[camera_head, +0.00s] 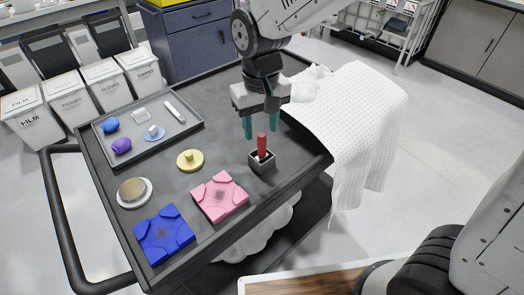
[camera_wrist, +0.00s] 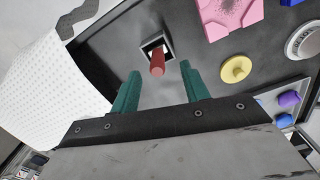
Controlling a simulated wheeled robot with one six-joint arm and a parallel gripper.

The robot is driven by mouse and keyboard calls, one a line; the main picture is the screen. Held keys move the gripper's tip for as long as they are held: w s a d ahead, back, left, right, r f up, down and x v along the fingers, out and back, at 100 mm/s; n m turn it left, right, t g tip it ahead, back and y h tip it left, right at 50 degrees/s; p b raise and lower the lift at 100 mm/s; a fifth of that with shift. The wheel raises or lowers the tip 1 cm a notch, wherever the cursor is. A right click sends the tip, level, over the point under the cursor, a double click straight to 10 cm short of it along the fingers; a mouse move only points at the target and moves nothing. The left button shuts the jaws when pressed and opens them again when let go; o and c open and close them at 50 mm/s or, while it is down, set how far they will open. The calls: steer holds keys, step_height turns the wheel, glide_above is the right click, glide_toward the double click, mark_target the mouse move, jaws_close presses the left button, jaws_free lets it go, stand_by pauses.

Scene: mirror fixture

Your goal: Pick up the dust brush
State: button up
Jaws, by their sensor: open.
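The dust brush appears to be the red-handled piece (camera_head: 262,146) standing upright in a small dark square holder (camera_head: 262,165) on the cart; its lower end is hidden in the holder. The red handle also shows in the wrist view (camera_wrist: 157,63), between and beyond the fingertips. My gripper (camera_head: 260,133) points down above the holder, with its two teal fingers apart, one on each side of the handle's top. In the wrist view the gripper (camera_wrist: 160,70) is open with nothing held. I cannot tell whether the fingertips reach below the handle's top.
A pink block (camera_head: 220,197), a blue block (camera_head: 164,234), a yellow knobbed disc (camera_head: 190,160) and a round brush-like disc (camera_head: 134,192) lie on the dark cart top. A grey tray (camera_head: 182,133) holds several small items. White cloth (camera_head: 365,115) drapes over the cart's right side.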

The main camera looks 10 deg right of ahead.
mark_target(262, 144)
steer(key=f, duration=0.5)
steer(key=w+f, duration=0.1)
steer(key=f, duration=0.1)
steer(key=shift+d+f, duration=0.15)
steer(key=shift+f, duration=0.05)
steer(key=shift+c, duration=0.4)
jaws_close()
